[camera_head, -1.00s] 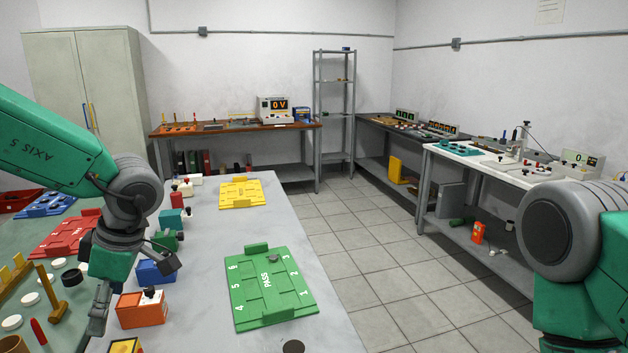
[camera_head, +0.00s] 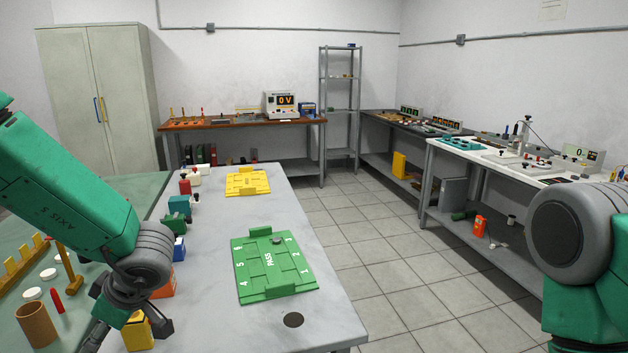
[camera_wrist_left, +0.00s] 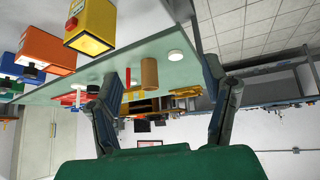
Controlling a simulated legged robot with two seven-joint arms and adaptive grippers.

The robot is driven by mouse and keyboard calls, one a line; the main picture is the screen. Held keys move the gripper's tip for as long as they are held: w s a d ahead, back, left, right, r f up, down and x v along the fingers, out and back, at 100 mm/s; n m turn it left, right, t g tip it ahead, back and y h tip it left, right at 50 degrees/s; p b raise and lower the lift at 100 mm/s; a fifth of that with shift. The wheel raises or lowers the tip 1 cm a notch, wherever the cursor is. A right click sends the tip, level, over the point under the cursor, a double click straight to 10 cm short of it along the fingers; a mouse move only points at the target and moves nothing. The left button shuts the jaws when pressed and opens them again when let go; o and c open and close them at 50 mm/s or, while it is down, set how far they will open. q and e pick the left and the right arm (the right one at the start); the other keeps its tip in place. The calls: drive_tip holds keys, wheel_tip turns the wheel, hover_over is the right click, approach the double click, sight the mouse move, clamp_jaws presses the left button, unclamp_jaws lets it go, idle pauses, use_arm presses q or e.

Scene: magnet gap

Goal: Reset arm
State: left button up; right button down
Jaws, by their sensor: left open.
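My left arm comes in from the left in the head view and its gripper (camera_head: 128,336) hangs low at the bottom left, over the table's left side. Its fingers are spread in the wrist view (camera_wrist_left: 166,85), with nothing held between them. A yellow block (camera_head: 138,332) sits right by the fingers in the head view and partly behind them; whether they touch it I cannot tell. My right arm shows at the right edge as a grey joint and green link; its gripper is out of view.
A green PASS board (camera_head: 272,264) and a yellow board (camera_head: 247,182) lie on the grey table (camera_head: 215,290). Orange (camera_head: 165,288), blue (camera_head: 179,250) and teal (camera_head: 180,206) blocks line its left side. A brown cup (camera_head: 37,325) stands at lower left. The tiled floor on the right is open.

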use_arm(q)
drive_tip(key=s+d+f+m+t+h+b, duration=0.1)
drive_tip(key=s+f+m+b, duration=0.2)
drive_tip(key=f, duration=0.4)
drive_tip(key=s+d+f+m+t+h, duration=0.1)
drive_tip(key=s+f+m+t, duration=0.1)
drive_tip(key=f+m, duration=0.45)
drive_tip(key=s+d+f+m+t+h+b, duration=0.1)
drive_tip(key=s+d+f+m+b, duration=0.15)
drive_tip(key=f, duration=0.65)
drive_tip(key=s+d+f+m+g+h+b, duration=0.1)
drive_tip(key=s+d+f+m+g+h, duration=0.1)
drive_tip(key=s, duration=0.7)
drive_tip(key=s+d+f+m+g+h+b, duration=0.1)
drive_tip(key=s+d+f+m+g+h, duration=0.1)
drive_tip(key=s+f, duration=0.5)
drive_tip(key=s+d+m, duration=0.1)
drive_tip(key=m, duration=0.1)
drive_tip(key=shift+s+m, duration=0.3)
drive_tip(key=shift+s, duration=0.1)
